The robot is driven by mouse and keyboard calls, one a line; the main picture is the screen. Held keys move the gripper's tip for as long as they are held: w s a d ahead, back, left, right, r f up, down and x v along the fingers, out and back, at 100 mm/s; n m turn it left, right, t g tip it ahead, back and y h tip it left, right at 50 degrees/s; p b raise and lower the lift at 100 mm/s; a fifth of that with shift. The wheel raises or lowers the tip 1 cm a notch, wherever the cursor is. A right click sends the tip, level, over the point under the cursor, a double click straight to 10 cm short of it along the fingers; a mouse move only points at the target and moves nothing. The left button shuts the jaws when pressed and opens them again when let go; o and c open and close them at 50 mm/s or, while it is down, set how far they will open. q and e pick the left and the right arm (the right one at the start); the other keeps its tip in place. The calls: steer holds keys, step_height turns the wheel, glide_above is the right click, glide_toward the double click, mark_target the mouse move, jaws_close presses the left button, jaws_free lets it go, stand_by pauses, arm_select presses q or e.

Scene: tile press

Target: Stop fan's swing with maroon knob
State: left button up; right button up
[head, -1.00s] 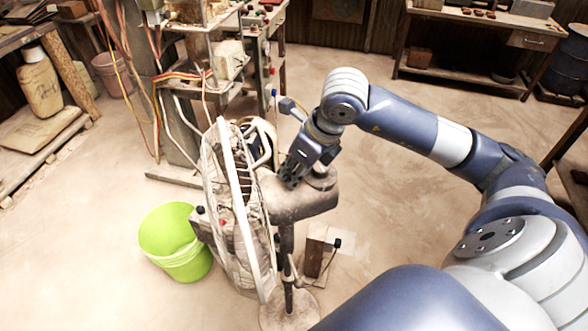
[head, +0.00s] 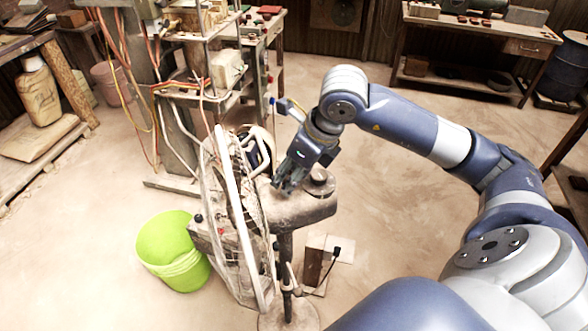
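The dusty pedestal fan (head: 240,220) stands left of centre in the head view, its wire cage seen nearly edge-on and facing left. Its brown motor housing (head: 305,208) points right, with a round dusty brown knob (head: 319,180) on top; I cannot tell whether this is the maroon one. My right gripper (head: 284,186) points down over the housing's top, just left of the round knob. Its fingertips are small and dark, and contact is unclear. My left gripper is out of view.
A lime green bucket (head: 175,262) stands left of the fan. A machine frame with hanging cables (head: 180,120) is behind it. A wooden block (head: 313,262) lies by the fan's base.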

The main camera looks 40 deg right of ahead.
steer(key=v, duration=1.2)
